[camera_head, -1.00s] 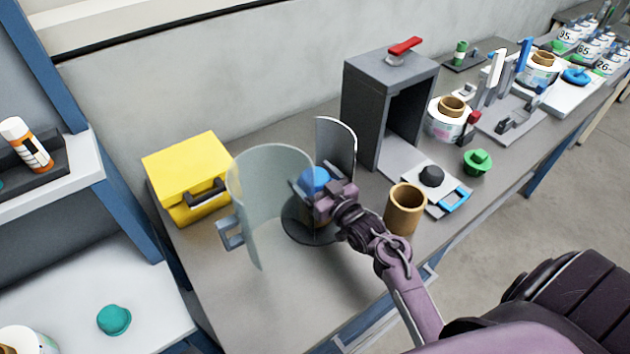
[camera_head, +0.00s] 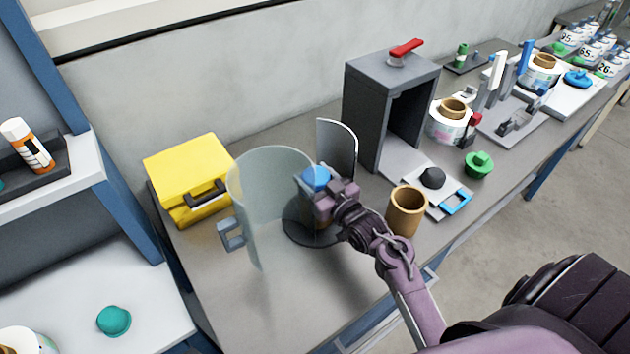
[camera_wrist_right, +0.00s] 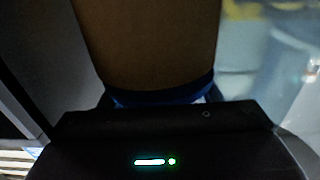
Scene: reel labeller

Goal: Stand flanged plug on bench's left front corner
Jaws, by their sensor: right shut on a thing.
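A blue plug (camera_head: 316,178) with a rounded top sits at the top of a brown core on a dark round plate (camera_head: 298,222), inside a curved clear guard (camera_head: 262,190). My right gripper (camera_head: 322,196) is shut on the blue plug and hides much of it and the core. In the right wrist view, the brown core (camera_wrist_right: 150,45) fills the upper middle, with a blue rim (camera_wrist_right: 165,95) right at the gripper. The grey bench (camera_head: 225,290) has its left front part bare near the bottom of the head view. My left gripper is not in view.
The guard's handle (camera_head: 232,234) juts left. A yellow case (camera_head: 188,178) stands at the back left. A brown core (camera_head: 406,209) stands right of my gripper. A green plug (camera_head: 478,164) lies farther right, near a grey housing (camera_head: 392,105).

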